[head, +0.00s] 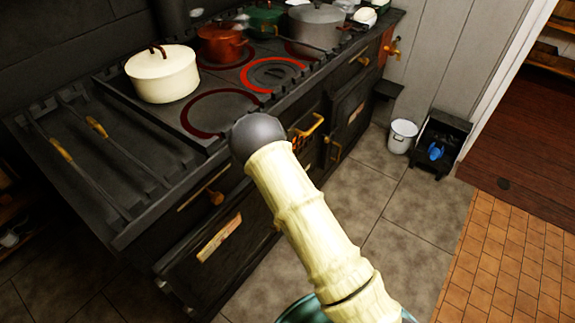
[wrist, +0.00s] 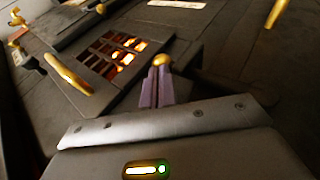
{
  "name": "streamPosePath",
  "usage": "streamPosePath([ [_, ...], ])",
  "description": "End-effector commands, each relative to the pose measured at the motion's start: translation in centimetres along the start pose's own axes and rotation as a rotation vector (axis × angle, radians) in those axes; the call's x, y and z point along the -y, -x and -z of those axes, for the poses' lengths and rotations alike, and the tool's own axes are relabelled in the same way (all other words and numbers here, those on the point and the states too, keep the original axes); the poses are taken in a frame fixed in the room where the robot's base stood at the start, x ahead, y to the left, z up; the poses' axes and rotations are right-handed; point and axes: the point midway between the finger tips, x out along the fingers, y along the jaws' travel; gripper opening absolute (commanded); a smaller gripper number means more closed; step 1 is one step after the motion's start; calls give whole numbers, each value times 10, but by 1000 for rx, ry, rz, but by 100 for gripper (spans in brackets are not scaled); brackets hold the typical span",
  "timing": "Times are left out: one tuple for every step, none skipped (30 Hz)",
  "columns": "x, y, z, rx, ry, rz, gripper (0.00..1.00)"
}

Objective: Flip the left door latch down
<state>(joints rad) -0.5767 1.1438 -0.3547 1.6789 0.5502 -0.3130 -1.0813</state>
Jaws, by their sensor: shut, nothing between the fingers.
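The black iron stove (head: 165,262) has several doors with brass fittings. A brass latch (head: 333,150) shows on its front beside the glowing grate (head: 299,142). In the wrist view, my gripper (wrist: 158,72) has its purple fingers together and empty. A round brass knob (wrist: 161,60), which looks like the end of a latch, sits right at the fingertips; I cannot tell if they touch. The grate (wrist: 112,58) is just left of the fingers there. A brass bar (wrist: 274,13) is at the upper right. In the head view my arm hides my gripper.
A cream pot (head: 163,78), a copper pot (head: 221,46) and a grey pot (head: 317,25) stand on the stovetop, with glowing red rings. A white bucket (head: 402,136) and a black bin (head: 439,145) stand by the wall. The tiled floor in front is clear.

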Motion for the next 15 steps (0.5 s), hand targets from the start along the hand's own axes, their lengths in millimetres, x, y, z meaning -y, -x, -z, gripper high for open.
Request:
streamPosePath([
  [0,0,0,-1,1,-1,0],
  [0,0,0,-1,1,-1,0],
  [0,0,0,-1,1,-1,0],
  [0,0,0,-1,1,-1,0],
  [0,0,0,-1,0,-1,0],
  [0,0,0,-1,0,-1,0],
  [0,0,0,0,0,-1,0],
  [0,0,0,0,0,-1,0],
  [0,0,0,0,0,-1,0],
  [0,0,0,0,0,-1,0],
  [0,0,0,0,0,-1,0],
  [0,0,0,0,0,-1,0],
  [-1,0,0,0,0,-1,0],
  [-1,1,0,0,0,-1,0],
  [-2,3,0,0,0,-1,0],
])
